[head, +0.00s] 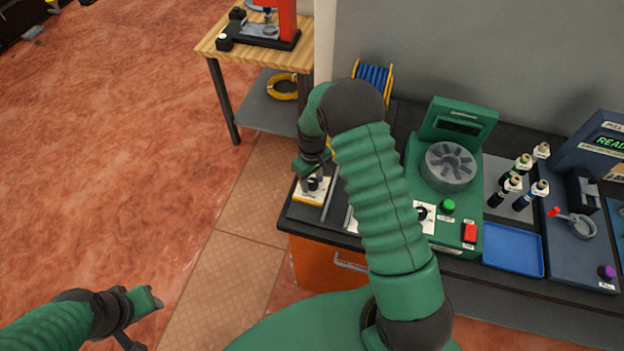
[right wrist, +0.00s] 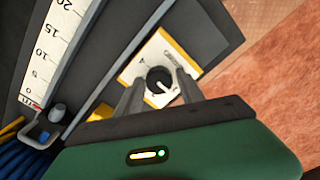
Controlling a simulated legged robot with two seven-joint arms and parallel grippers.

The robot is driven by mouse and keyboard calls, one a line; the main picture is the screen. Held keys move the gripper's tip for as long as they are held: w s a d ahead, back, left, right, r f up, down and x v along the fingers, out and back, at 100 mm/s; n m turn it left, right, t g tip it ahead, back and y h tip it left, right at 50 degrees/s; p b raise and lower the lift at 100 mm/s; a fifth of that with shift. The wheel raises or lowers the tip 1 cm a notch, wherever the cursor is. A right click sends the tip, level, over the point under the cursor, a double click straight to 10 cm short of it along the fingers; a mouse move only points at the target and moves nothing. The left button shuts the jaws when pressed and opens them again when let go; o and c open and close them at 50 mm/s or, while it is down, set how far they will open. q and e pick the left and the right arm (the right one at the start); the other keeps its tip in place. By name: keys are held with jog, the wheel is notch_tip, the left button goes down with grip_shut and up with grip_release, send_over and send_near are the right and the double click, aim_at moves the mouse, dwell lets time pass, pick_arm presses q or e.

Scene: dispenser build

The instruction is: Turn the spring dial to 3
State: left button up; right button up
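A small black dial (right wrist: 158,80) with a white pointer mark sits on a white plate with yellow edges (right wrist: 184,50). The plate's lettering is too small to read surely. In the head view the dial (head: 314,184) is at the left end of the bench. My right gripper (head: 312,174) points down over it. In the right wrist view my right gripper (right wrist: 160,88) is open, with one finger on each side of the dial. I cannot tell whether they touch it. My left gripper (head: 143,312) is at the lower left, over the floor, away from the bench.
A green machine (head: 462,150) with a grey disc, another black knob (head: 421,213) and a red button (head: 470,232) stands right of my right arm. A ruler (right wrist: 45,50) and a blue spool (head: 374,77) lie near the dial. A blue tray (head: 513,250) is further right.

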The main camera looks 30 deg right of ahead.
jog(key=shift+w, duration=0.1)
jog(key=c, duration=0.5)
jog(key=shift+d, duration=0.1)
grip_shut()
jog(key=shift+m, duration=0.4)
jog(key=m, duration=0.4)
jog(key=shift+m, duration=0.3)
jog(key=m, duration=0.5)
jog(key=m+p, duration=0.1)
jog(key=m, duration=0.5)
jog(key=shift+r+m, duration=0.1)
jog(key=shift+m, duration=0.3)
jog(key=m+p, duration=0.1)
jog(key=m, duration=0.5)
jog(key=shift+w, duration=0.1)
jog(key=shift+m, duration=0.4)
